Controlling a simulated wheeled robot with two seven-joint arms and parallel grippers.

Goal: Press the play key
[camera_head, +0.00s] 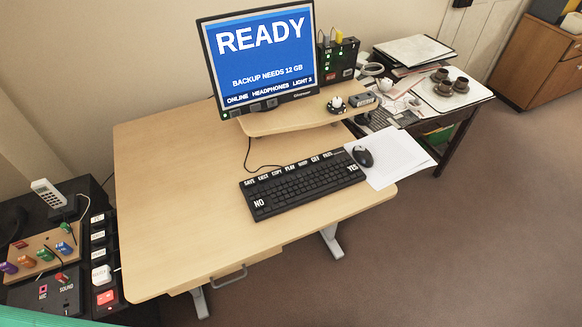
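The play key (290,168) is one of several white-labelled keys along the far edge of the black keyboard (305,188). Its small label seems to read PLAY, between COPY (277,173) and another labelled key. The monitor (258,55) behind shows READY, BACKUP NEEDS 12 GB and ONLINE HEADPHONES LIGHT 3 on blue. Neither of my grippers is in view.
A mouse (363,156) rests on white papers (397,160) right of the keyboard. A raised wooden shelf (300,118) stands behind it. A control panel (45,250) and labelled switches (99,248) sit at the left. The desk's left and front areas are clear.

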